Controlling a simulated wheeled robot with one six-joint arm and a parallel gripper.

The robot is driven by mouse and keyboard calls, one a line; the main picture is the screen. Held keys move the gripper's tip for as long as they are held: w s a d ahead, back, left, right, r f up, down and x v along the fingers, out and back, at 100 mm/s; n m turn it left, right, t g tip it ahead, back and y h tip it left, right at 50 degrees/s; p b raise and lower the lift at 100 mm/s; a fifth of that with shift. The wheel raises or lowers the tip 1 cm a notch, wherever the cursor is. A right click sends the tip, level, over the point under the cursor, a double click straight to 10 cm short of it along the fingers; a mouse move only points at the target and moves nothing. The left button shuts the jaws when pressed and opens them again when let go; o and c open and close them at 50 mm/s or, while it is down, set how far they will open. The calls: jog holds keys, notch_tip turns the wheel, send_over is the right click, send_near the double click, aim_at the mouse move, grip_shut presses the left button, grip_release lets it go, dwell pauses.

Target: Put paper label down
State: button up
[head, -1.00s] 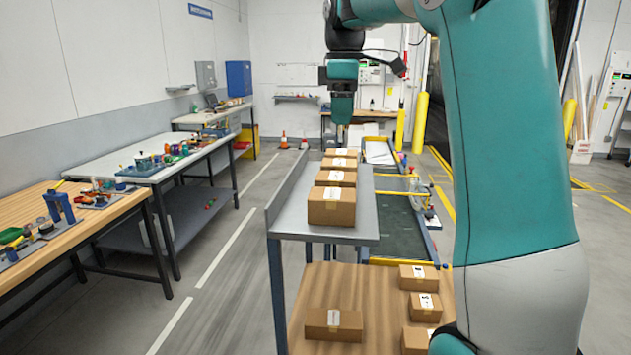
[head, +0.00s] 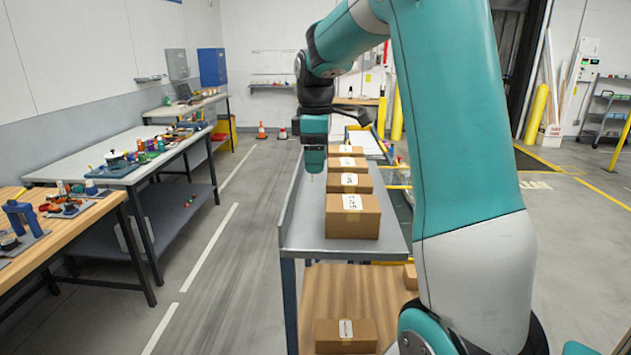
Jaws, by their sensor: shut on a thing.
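My gripper (head: 313,172) points down over the left part of the grey metal table (head: 310,243), beside the row of cardboard boxes. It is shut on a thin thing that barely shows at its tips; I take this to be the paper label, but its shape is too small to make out. The nearest box (head: 353,217), the one behind it (head: 349,183) and the farther ones each carry a white label on top. The gripper appears left of the boxes; whether it touches the tabletop is unclear.
A lower wooden surface (head: 333,291) holds another box (head: 346,336) in front. The grey table has a raised left edge. Workbenches (head: 115,160) with tools stand at left, with open floor between.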

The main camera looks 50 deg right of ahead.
aim_at(316, 204)
jog(key=shift+a+f+p, duration=0.1)
jog(key=shift+f+p, duration=0.6)
jog(key=shift+f, duration=2.7)
jog(key=shift+f, duration=0.2)
jog(key=o, duration=0.9)
jog(key=shift+r, duration=0.15)
